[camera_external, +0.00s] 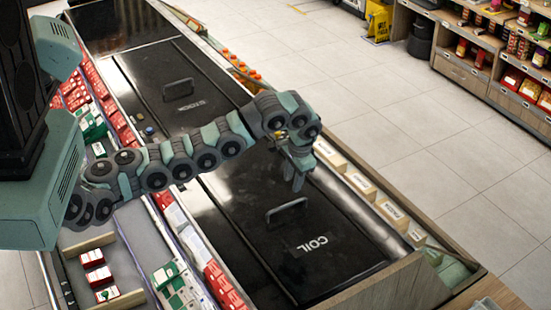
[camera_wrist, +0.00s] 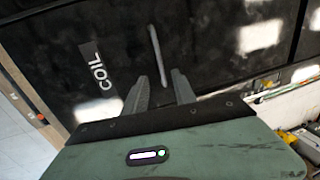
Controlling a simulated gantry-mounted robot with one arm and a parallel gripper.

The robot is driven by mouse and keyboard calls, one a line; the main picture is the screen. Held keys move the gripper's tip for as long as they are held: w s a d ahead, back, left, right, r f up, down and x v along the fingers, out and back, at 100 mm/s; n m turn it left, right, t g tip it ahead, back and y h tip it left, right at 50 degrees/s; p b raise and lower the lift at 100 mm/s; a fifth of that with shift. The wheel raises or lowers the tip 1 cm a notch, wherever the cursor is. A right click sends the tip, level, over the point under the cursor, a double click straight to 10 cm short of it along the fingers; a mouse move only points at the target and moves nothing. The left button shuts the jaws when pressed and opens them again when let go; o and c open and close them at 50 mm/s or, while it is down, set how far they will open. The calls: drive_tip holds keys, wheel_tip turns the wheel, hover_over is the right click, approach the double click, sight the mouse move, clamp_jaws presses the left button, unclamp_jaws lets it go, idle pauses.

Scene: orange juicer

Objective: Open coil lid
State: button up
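The coil lid (camera_external: 335,255) is a flat black panel with white "COIL" lettering, lying closed in the counter. Its raised dark bar handle (camera_external: 287,211) stands on the lid's part nearer my arm. My gripper (camera_external: 298,180) points down above the lid, just beyond the handle in the outside view.
Another black lid (camera_external: 190,75) with its own handle (camera_external: 178,89) lies farther up the counter. Red and white boxes (camera_external: 225,287) line the left side. Orange-topped bottles (camera_external: 240,67) and wooden bins (camera_external: 360,184) line the right. A wooden panel (camera_external: 395,290) stands at the near end.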

drive_tip(key=f+p, duration=0.1)
drive_tip(key=f, duration=0.2)
drive_tip(key=w+f+p, duration=0.1)
drive_tip(key=f, duration=0.2)
drive_tip(key=a+f, duration=0.1)
drive_tip(key=f, duration=0.3)
drive_tip(key=shift+w+p, duration=0.35)
drive_tip(key=shift+p, duration=0.05)
drive_tip(key=shift+d, duration=0.1)
clamp_jaws()
idle(0.8)
